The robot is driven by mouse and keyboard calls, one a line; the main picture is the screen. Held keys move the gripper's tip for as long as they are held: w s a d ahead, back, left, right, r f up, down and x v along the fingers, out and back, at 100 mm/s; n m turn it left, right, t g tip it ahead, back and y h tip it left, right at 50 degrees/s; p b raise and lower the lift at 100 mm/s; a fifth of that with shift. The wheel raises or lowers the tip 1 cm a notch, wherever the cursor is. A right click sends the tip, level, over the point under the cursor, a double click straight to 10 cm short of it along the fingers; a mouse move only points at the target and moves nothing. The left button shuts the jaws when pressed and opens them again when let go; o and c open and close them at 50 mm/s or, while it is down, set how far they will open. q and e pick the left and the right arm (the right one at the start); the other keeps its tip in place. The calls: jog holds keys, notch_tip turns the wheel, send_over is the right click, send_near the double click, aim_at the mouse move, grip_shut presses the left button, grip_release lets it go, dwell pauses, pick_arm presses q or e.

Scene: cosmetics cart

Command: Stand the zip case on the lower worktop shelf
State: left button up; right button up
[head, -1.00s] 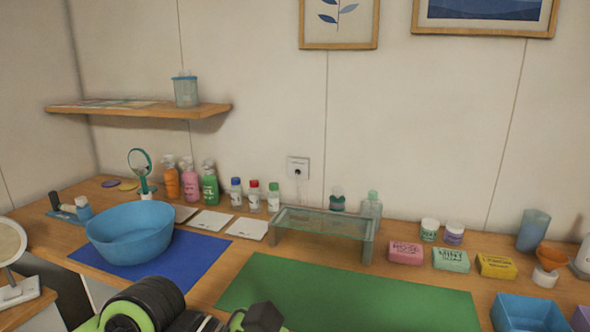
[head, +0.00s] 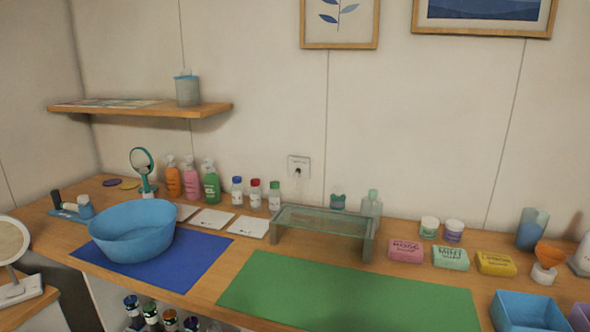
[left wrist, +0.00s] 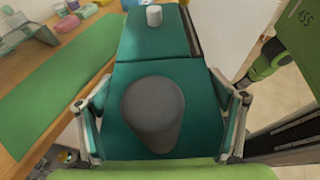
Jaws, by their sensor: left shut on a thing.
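In the left wrist view a teal panel fills the space between the fingers of my left gripper (left wrist: 162,85), and I take it to be the zip case (left wrist: 195,92). The gripper is shut on it. A dark grey rounded shape (left wrist: 152,108) covers its middle; I cannot tell if it is part of the case. In the head view neither gripper shows. A low glass shelf (head: 323,220) on side supports stands on the wooden worktop (head: 210,277). Below the worktop's front edge, several bottles (head: 150,312) show in an open space.
A blue basin (head: 132,232) sits on a blue mat at left. The green mat (head: 345,290) is bare. Soaps (head: 450,258), jars and a blue bin (head: 527,312) stand at right. Pump bottles (head: 191,180) line the wall. A wall shelf (head: 140,112) hangs above.

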pick_arm(q)
jog(key=w+a+f+n+t+y, duration=0.1)
jog(key=w+a+f+n+t, duration=0.1)
jog(key=a, duration=0.4)
jog(key=w+a+f+n+t+y, duration=0.1)
jog(key=w+a+f+n+t, duration=0.2)
jog(key=a, duration=0.4)
jog(key=shift+w+a+f+t, duration=0.3)
jog(key=shift+w+f+t, duration=0.1)
jog(key=shift+w+f, duration=0.2)
jog(key=shift+w+d+f, duration=0.1)
jog(key=shift+d+f, duration=0.1)
jog(key=shift+f+g, duration=0.15)
jog(key=shift+g, duration=0.15)
jog(key=shift+s, duration=0.2)
